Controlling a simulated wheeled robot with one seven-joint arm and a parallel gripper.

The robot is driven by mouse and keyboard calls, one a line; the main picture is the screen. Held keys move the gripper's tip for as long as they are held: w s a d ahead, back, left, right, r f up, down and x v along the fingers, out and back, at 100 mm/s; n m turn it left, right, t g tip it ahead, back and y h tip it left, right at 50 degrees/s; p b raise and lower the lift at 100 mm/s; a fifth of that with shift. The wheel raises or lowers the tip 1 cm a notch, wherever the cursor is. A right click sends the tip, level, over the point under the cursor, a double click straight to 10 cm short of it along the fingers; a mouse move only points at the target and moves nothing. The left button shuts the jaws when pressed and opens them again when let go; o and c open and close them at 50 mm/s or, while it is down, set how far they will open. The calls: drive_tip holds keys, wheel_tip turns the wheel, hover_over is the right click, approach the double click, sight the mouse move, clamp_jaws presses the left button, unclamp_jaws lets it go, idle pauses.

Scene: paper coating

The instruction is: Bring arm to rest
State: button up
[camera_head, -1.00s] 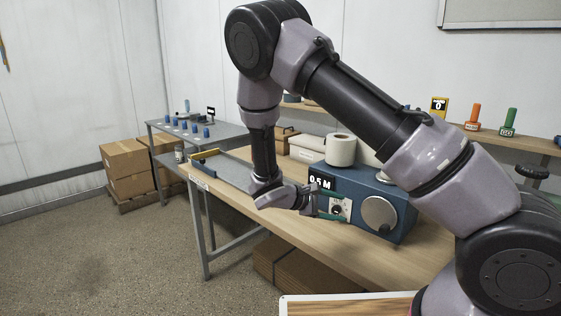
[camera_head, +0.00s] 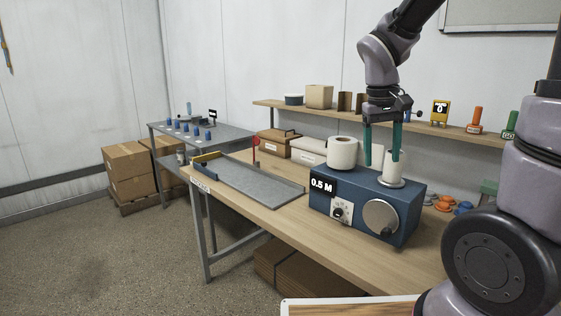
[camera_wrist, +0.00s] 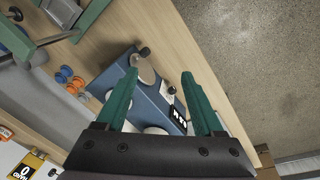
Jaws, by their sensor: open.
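My gripper (camera_head: 381,162) is open, its two green fingers pointing down above the blue coating machine in the head view. It also shows in the wrist view (camera_wrist: 160,80), with the fingers spread apart and nothing held between them. The blue machine (camera_head: 328,222) with the "0.5 M" display sits on the wooden bench (camera_head: 290,222). In the wrist view the machine (camera_wrist: 150,97) lies beyond and between the fingers. Whether the fingers touch the white rolls on top of it is unclear.
White rolls (camera_head: 342,152) stand on the machine. A grey tray (camera_head: 250,183) lies on the bench at left. A shelf (camera_head: 300,112) with boxes and coloured tools runs behind. Orange and blue discs (camera_head: 445,204) lie right of the machine. Open floor (camera_head: 90,250) is at front left.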

drive_tip(key=s+d+r+m+t+y, duration=0.1)
drive_tip(key=s+r+m+t+y, duration=0.2)
drive_tip(key=r, duration=0.9)
drive_tip(key=s+m+t, duration=0.1)
drive_tip(key=s+t, duration=0.2)
drive_tip(key=s, duration=0.2)
drive_tip(key=shift+s+r+m+y, duration=0.25)
drive_tip(key=shift+s+m+y, duration=0.05)
drive_tip(key=shift+m, duration=0.1)
